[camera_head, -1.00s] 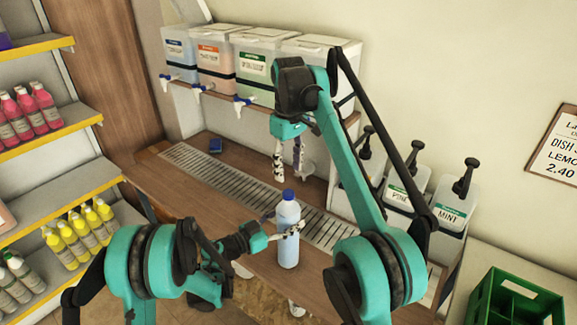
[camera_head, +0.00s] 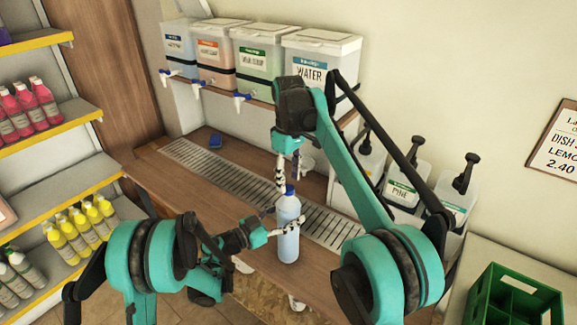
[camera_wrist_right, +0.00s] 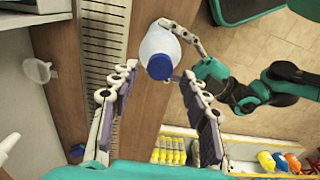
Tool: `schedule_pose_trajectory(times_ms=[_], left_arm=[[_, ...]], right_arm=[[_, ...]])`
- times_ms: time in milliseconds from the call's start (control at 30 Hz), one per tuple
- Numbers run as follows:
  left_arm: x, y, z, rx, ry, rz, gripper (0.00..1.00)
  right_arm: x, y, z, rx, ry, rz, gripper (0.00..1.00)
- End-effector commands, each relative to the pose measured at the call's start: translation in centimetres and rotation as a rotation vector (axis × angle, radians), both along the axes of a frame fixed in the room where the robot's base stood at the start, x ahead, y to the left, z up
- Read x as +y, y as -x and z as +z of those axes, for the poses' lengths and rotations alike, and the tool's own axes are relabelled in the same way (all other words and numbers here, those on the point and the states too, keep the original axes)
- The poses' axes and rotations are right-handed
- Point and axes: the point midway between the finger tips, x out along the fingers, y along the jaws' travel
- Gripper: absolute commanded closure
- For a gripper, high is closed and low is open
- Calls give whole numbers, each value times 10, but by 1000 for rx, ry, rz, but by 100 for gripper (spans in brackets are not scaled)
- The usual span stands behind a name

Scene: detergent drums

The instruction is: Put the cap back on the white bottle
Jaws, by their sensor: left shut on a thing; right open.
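The pale whitish bottle (camera_head: 288,240) stands upright at the counter's front edge with a blue cap (camera_head: 289,190) on its top. In the right wrist view the bottle (camera_wrist_right: 158,40) shows from above with the cap (camera_wrist_right: 158,67) on its near end. I cannot tell whether the cap is tightened. My left gripper (camera_head: 287,230) is shut on the bottle's side, below the cap. My right gripper (camera_head: 284,182) hangs just above and beside the cap, open. In its wrist view the right gripper's fingers (camera_wrist_right: 160,72) lie either side of the cap, apart from it.
Dispenser tubs (camera_head: 322,65) with taps stand on a ledge behind. A metal drain grate (camera_head: 215,175) runs along the counter. Pump containers (camera_head: 402,190) and a green crate (camera_head: 515,295) are at right.

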Motion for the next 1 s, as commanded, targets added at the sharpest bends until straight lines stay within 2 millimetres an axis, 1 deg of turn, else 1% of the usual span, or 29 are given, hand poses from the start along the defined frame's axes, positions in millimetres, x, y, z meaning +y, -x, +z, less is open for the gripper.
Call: schedule_pose_trajectory(times_ms=[33,100,200,333,567,667,700,733,767,1000], left_arm=[[0,0,0,0,0,0,100],[0,0,0,0,0,0,100],[0,0,0,0,0,0,100],[0,0,0,0,0,0,100],[0,0,0,0,0,0,100],[0,0,0,0,0,0,100],[0,0,0,0,0,0,100],[0,0,0,0,0,0,100],[0,0,0,0,0,0,100],[0,0,0,0,0,0,100]], right_arm=[[0,0,-7,0,0,0,54],[0,0,-15,0,0,0,54],[0,0,-23,0,0,0,54],[0,0,-27,0,0,0,54],[0,0,-27,0,0,0,54],[0,0,-27,0,0,0,78],[0,0,-27,0,0,0,88],[0,0,-27,0,0,0,96],[0,0,-27,0,0,0,100],[0,0,-27,0,0,-19,100]])
